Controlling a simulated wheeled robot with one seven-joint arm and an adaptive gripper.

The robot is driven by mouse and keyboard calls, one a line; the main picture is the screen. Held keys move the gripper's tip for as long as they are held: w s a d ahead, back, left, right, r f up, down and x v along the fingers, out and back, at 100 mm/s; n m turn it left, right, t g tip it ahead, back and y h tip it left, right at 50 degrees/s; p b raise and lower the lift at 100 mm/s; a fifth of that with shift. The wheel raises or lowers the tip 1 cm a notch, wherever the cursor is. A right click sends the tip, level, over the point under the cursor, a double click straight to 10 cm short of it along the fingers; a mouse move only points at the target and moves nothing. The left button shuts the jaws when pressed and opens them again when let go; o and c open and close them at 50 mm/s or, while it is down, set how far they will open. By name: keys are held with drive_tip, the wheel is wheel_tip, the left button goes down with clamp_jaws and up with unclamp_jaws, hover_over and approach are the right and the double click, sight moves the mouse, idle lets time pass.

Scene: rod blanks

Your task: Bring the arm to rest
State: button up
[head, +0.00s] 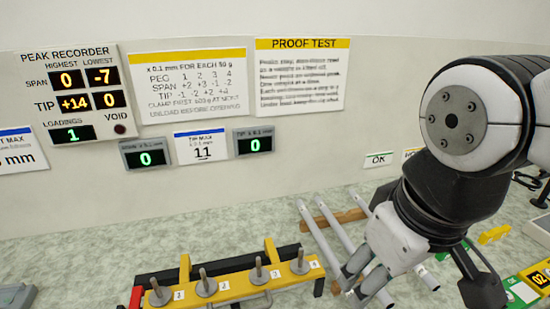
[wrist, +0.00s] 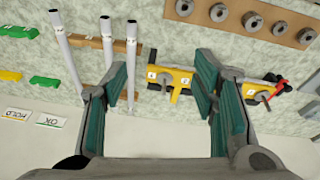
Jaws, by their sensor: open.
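My gripper (wrist: 161,64) is open, and nothing shows between its teal-padded fingers in the wrist view. In the head view my arm comes in from the right, bent, with the gripper low over the bench; the fingertips are not clearly visible there. Three pale rods (wrist: 107,42) lie apart on wooden supports, to the left in the wrist view; they also show in the head view (head: 318,230), partly behind my gripper. The yellow fixture (head: 236,288) with numbered upright pegs stands left of my gripper in the head view. The fixture also shows beyond my fingers in the wrist view (wrist: 180,80).
A brown board (wrist: 230,15) carries several grey weights. Green and yellow pieces (wrist: 47,81) and the OK label (wrist: 50,121) lie on the left in the wrist view. Wall displays (head: 75,92) read 0, -7, +14, 0 and 1. The bench's back left is clear.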

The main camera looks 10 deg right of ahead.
drive_tip(key=s+d+m, duration=0.1)
drive_tip(key=s+m, duration=0.1)
drive_tip(key=m, duration=0.1)
drive_tip(key=shift+s+d+f, duration=0.1)
drive_tip(key=shift+s+d, duration=0.05)
drive_tip(key=shift+d, duration=0.25)
drive_tip(key=shift+t, duration=0.7)
wheel_tip(320, 180, up, 5)
drive_tip(key=p, duration=0.4)
